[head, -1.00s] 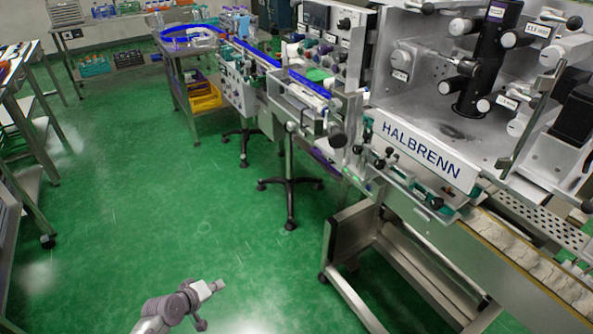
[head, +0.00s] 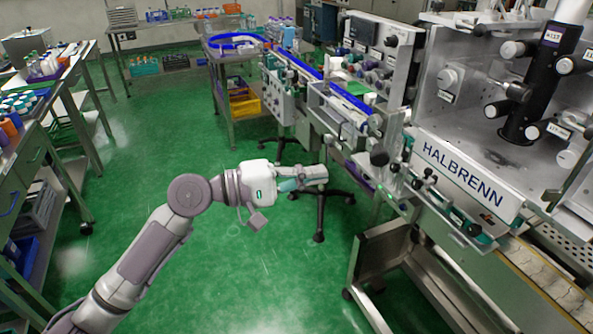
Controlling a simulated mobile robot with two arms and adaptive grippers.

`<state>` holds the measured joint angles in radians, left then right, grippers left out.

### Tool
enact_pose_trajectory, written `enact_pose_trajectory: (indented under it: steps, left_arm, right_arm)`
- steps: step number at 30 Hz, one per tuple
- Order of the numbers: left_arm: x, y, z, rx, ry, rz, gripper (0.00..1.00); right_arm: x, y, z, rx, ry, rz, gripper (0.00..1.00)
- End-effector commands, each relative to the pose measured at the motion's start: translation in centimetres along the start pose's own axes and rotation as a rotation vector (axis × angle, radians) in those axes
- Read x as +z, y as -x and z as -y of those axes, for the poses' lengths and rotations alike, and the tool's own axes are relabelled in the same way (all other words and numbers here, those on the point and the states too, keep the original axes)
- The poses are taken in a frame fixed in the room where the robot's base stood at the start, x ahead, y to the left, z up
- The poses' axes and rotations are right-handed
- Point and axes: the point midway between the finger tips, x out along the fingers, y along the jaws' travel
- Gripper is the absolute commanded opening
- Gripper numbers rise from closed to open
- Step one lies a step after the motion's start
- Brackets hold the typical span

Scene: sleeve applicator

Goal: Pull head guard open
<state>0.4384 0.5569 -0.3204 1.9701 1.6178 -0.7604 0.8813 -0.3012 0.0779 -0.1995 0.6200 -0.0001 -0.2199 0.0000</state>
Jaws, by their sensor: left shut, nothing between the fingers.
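The sleeve applicator, a grey metal machine, fills the right side of the head view, with a white HALBRENN sign (head: 475,180) on its front. Its open-looking bay holds a black column (head: 545,80) with pale rollers around it. I cannot clearly tell a head guard apart from the bay's frame and panels. My left gripper (head: 316,177) is shut and empty. In the picture it lies left of the sign, in front of the machine's conveyor section, with the green floor and a stool base behind it. It appears apart from the machine. My right gripper is out of view.
A blue-edged conveyor (head: 305,68) runs back to a round feed table (head: 235,44). A yellow crate (head: 244,104) sits on a shelf below it. A black star-shaped stool base (head: 320,215) stands on the floor. Benches with bottles line the left. The green floor between is clear.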

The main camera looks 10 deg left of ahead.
Motion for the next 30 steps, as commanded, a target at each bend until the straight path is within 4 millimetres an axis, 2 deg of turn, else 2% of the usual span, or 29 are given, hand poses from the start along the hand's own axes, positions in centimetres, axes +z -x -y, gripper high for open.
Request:
enact_pose_trajectory:
  steps: [1, 6, 7, 9, 15, 30]
  left_arm:
    - [0.0, -1.2, -0.6, 0.003, 0.002, 0.002, 0.00]
    - [0.0, -4.8, -0.5, 0.002, 0.001, 0.001, 0.00]
    - [0.2, -5.0, -0.5, 0.000, 0.002, 0.001, 0.00]
    - [1.5, -4.2, -0.4, -0.002, 0.001, -0.001, 0.00]
    - [3.3, -3.5, -0.1, -0.001, 0.000, -0.002, 0.00]
    - [3.7, -3.4, 0.0, 0.000, -0.001, -0.002, 0.00]
  right_arm:
    - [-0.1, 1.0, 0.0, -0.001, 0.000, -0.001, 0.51]
    - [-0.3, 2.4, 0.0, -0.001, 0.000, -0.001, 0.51]
    - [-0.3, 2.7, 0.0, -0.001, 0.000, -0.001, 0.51]
    - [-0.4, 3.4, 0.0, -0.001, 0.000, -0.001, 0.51]
    - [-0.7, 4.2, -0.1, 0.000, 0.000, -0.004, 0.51]
    - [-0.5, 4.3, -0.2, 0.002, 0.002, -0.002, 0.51]
